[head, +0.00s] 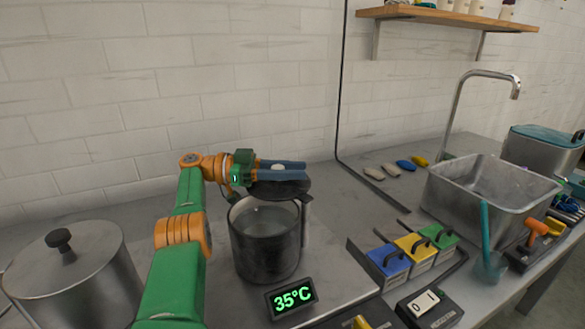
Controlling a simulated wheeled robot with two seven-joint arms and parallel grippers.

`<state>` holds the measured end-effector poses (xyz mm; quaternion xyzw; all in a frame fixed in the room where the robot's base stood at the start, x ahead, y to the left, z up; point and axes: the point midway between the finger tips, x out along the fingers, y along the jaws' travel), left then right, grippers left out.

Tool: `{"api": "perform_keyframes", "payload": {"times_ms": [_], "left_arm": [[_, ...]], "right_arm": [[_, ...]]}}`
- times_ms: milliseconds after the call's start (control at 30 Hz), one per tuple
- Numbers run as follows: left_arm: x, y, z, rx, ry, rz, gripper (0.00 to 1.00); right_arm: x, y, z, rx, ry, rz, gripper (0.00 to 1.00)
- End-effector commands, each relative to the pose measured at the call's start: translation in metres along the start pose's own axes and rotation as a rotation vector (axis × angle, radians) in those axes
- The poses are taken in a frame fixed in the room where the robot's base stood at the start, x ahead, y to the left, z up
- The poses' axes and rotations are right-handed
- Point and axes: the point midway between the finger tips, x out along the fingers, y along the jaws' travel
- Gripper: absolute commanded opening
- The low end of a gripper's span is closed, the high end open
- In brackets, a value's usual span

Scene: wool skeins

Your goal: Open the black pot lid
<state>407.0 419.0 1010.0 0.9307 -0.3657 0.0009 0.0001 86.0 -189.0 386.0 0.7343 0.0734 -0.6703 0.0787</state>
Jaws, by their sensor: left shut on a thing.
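The black pot (262,250) stands on the counter in the middle of the head view. Its mouth is partly uncovered, and greyish liquid shows inside. The dark lid (284,189) is at the pot's back right, above the rim and under my left gripper. My left gripper (301,170) comes in from the left, with its blue fingers over the lid, and is shut on the lid's knob, which the fingers mostly hide. I cannot tell whether the lid still touches the rim. My right gripper is out of view.
A 35°C display (291,298) stands before the pot. A large lidded steel pot (75,280) is at left. Blue, yellow and green handled boxes (412,252), a switch box (424,306) and a sink (490,195) are at right. Small skeins (405,164) lie behind.

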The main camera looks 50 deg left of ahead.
Motion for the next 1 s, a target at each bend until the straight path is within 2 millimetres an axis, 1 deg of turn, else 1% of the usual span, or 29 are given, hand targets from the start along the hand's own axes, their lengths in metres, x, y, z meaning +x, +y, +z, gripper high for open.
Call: {"api": "perform_keyframes", "payload": {"times_ms": [33,67,100,133,400,467,567,633,667,700,867,900,967,1000], "left_arm": [[0.0,0.001,0.001,-0.002,-0.003,0.004,0.39],[0.0,0.001,0.001,-0.002,-0.003,0.004,0.47],[0.0,0.001,0.001,-0.003,-0.003,0.004,0.58],[0.0,0.001,0.001,-0.002,-0.003,0.004,0.66],[0.0,0.0,0.001,-0.002,-0.002,0.002,0.66],[0.0,0.0,-0.002,-0.001,-0.002,0.002,0.66],[0.0,0.001,-0.016,0.002,0.001,0.003,0.66],[0.0,0.001,-0.034,0.003,0.002,0.003,0.66],[0.0,0.002,-0.032,0.005,0.0,0.003,0.66],[0.0,0.004,-0.027,0.007,-0.004,0.002,0.66],[0.0,0.019,-0.04,0.007,-0.004,0.001,0.66],[0.0,0.025,-0.052,0.01,-0.002,0.002,0.66],[0.0,0.035,-0.064,0.009,-0.003,0.001,0.66],[0.0,0.042,-0.075,0.009,-0.001,0.002,0.66]], "right_arm": [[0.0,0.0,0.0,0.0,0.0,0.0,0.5],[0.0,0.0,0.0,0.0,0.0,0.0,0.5],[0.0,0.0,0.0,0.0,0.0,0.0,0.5],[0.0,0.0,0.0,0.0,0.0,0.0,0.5],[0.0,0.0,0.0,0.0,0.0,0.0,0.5],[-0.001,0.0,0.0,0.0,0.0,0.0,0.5],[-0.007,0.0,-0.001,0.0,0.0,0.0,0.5],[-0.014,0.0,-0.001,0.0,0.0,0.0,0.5],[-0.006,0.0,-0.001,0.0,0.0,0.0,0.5],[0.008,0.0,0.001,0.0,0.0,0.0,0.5],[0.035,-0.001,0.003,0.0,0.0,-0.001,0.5],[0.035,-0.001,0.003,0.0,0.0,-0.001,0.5],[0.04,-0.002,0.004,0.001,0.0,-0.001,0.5],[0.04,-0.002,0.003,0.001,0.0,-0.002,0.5]]}}
